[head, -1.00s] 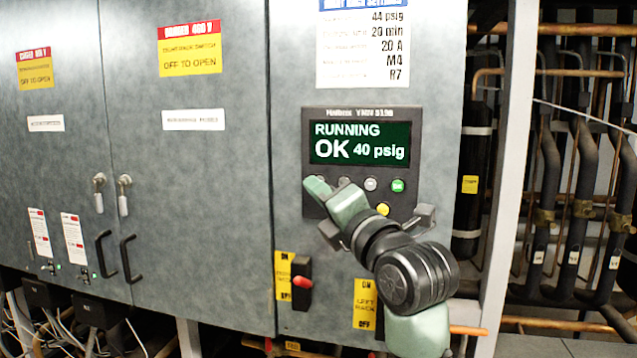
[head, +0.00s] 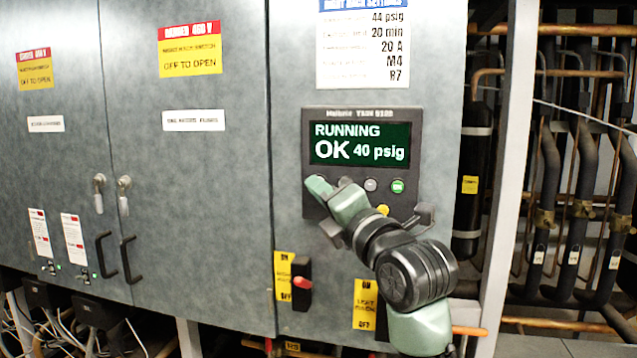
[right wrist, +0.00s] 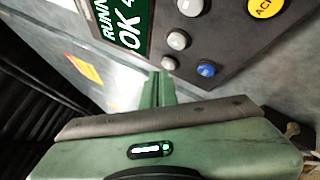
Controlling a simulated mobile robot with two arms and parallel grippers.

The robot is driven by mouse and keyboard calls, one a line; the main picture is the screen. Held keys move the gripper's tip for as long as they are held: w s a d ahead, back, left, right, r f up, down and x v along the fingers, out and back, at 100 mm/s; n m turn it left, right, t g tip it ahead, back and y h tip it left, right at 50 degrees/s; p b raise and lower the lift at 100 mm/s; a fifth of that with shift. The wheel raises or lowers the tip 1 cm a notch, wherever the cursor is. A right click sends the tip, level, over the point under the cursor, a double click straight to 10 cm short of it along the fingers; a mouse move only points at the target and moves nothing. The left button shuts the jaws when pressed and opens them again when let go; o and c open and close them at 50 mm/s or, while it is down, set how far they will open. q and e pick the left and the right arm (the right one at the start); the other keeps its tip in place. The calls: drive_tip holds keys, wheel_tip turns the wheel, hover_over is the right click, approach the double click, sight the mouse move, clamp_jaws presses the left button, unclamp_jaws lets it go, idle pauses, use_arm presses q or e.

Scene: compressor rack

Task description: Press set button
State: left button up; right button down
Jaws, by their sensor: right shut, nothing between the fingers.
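The controller panel (head: 410,125) is dark, with a green screen reading "RUNNING OK 40 psig". In the head view, a pale button (head: 371,185), a green button (head: 397,186) and a yellow button (head: 382,210) show right of my right gripper (head: 319,186). The right wrist view shows several grey buttons (right wrist: 177,40), a blue button (right wrist: 206,69) and a yellow button (right wrist: 266,7). My right gripper is shut and empty, its tips (right wrist: 160,80) by the panel's edge near the lowest grey button (right wrist: 169,63). I cannot tell contact. No set label is legible. My left gripper is out of view.
A switch with a red lever (head: 302,283) is below the panel on the grey cabinet (head: 215,270). Black door handles (head: 130,258) stick out at the left. A pale upright post (head: 508,170) and pipes (head: 580,160) stand at the right.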

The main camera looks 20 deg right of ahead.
drive_tip(key=shift+w+d, duration=0.2)
drive_tip(key=shift+w, duration=0.15)
idle(0.9)
drive_tip(key=shift+s, duration=0.1)
drive_tip(key=shift+s+a, duration=0.4)
drive_tip(key=shift+s, duration=0.15)
drive_tip(key=shift+s+a, duration=0.1)
drive_tip(key=s+a, duration=0.1)
drive_tip(key=s+p, duration=0.1)
drive_tip(key=s+a, duration=0.1)
drive_tip(key=s, duration=0.1)
drive_tip(key=shift+a, duration=0.3)
